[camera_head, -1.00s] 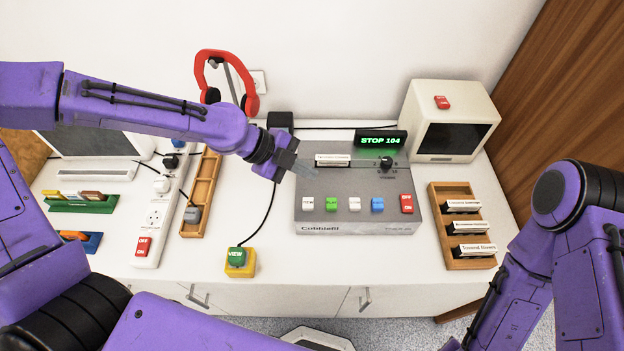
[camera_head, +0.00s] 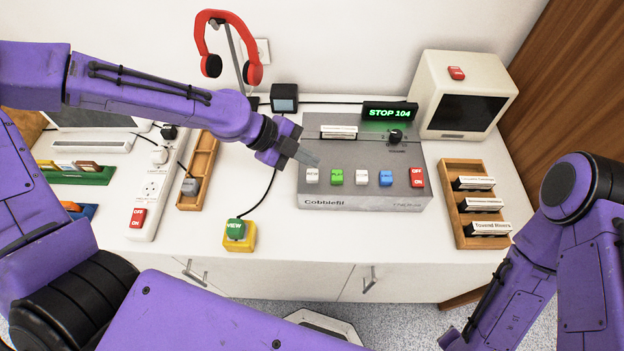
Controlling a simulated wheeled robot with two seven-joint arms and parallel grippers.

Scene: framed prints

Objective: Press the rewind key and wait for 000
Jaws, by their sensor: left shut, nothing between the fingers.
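The grey player (camera_head: 440,192) stands on the white table with a row of keys along its front. The leftmost key is white (camera_head: 312,176) with small lettering that I cannot read surely; beside it are a green key (camera_head: 336,177), another white key (camera_head: 361,178), a blue key (camera_head: 385,178) and a red ON/OFF switch (camera_head: 417,177). The green display (camera_head: 389,112) reads STOP 104. My left gripper (camera_head: 313,160) is shut and empty, its tips just above and behind the leftmost white key, apparently not touching it. My right gripper is out of view; only my right arm shows.
A yellow box with a green VIEW button (camera_head: 236,229) sits front left of the player. A wooden rack of cassettes (camera_head: 454,212) stands right of it, a cream monitor (camera_head: 427,92) behind right. Red headphones (camera_head: 254,74) hang at the back. A power strip (camera_head: 150,205) lies left.

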